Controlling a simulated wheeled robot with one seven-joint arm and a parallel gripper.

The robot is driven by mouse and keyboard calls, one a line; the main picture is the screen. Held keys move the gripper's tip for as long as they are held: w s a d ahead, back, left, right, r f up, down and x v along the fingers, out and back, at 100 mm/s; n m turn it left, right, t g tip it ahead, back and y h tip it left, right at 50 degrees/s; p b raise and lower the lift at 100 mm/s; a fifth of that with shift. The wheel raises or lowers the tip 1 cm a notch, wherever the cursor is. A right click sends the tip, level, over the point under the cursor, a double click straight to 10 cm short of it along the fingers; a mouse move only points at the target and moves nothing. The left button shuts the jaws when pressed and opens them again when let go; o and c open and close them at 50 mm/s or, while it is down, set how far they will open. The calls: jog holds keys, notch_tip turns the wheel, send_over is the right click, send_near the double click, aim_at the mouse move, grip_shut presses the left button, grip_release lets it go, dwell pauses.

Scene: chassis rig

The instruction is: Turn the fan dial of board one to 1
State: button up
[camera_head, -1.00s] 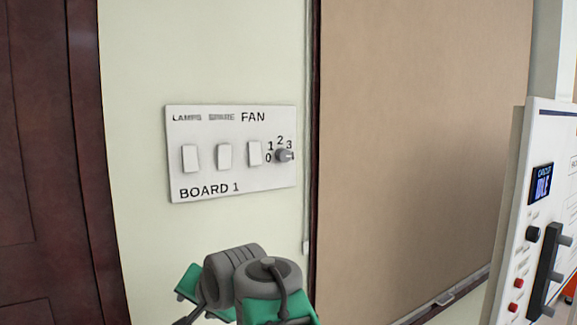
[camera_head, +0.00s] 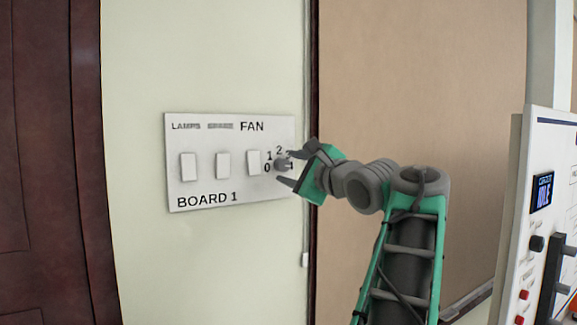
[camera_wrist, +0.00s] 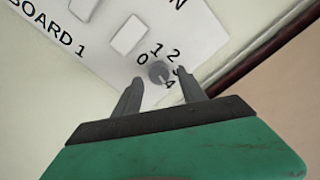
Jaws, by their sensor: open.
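Board 1 (camera_head: 208,192) is a white panel on the pale wall, with LAMPS, SPARE and FAN labels. The grey fan dial (camera_head: 281,165) sits at its right end, with numbers 0 to 4 around it. It also shows in the wrist view (camera_wrist: 159,72), where its pointer seems to face toward 4. My gripper (camera_head: 287,168) is open at the right edge of the board. In the wrist view its two fingers (camera_wrist: 160,92) point at the dial, one to each side and a little short of it. I cannot tell whether they touch it.
Three white rocker switches (camera_head: 222,165) stand left of the dial. A dark-framed tan board (camera_head: 440,100) is right of the panel. A white console (camera_head: 535,210) with knobs and a display stands at the far right. A dark door (camera_head: 35,160) is at left.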

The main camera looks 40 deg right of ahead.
jog(key=shift+x, duration=0.8)
jog(key=shift+c, duration=0.3)
grip_shut()
